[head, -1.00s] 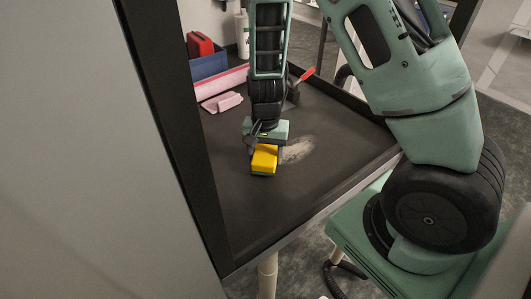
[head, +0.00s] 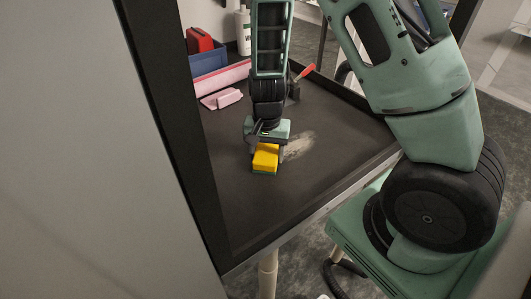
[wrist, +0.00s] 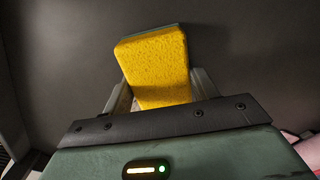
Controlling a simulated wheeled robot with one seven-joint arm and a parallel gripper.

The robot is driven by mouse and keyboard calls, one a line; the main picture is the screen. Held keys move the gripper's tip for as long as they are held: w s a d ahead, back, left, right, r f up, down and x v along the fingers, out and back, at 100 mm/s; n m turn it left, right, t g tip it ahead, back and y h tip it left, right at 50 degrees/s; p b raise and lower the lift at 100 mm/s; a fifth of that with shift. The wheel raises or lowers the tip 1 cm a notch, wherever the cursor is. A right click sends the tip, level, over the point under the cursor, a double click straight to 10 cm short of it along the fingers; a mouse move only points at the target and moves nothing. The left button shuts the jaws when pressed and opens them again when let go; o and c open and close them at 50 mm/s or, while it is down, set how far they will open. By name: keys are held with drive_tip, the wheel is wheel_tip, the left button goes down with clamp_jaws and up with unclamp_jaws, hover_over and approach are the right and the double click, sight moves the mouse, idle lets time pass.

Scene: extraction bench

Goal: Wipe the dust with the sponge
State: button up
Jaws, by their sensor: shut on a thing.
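My gripper (head: 266,147) is shut on a yellow sponge (head: 265,158) with a green layer along its lower edge. In the wrist view the sponge (wrist: 157,66) sticks out beyond the jaws, its yellow face toward the camera. The dust (head: 299,145) is a pale, streaky patch on the dark bench top (head: 250,211), just right of the sponge in the head view. The sponge is at or close to the bench surface; I cannot tell whether it touches. The gripper may hide the patch's left end.
A pink block (head: 221,99) and a long pink box (head: 222,77) lie at the back left. A blue bin (head: 208,61) with a red item (head: 200,40) and a white bottle (head: 243,33) stand behind. A red-handled tool (head: 303,73) is at the back. The front bench is clear.

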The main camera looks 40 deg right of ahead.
sight(276, 147)
drive_tip(key=shift+d+r, duration=0.1)
drive_tip(key=shift+d, duration=1.45)
drive_tip(key=shift+d+b, duration=0.65)
drive_tip(key=shift+d, duration=2.85)
drive_tip(key=shift+s+d+f+b, duration=0.15)
drive_tip(key=shift+d+b, duration=0.55)
drive_tip(key=shift+d, duration=4.4)
drive_tip(key=shift+b, duration=0.3)
drive_tip(key=shift+a, duration=0.1)
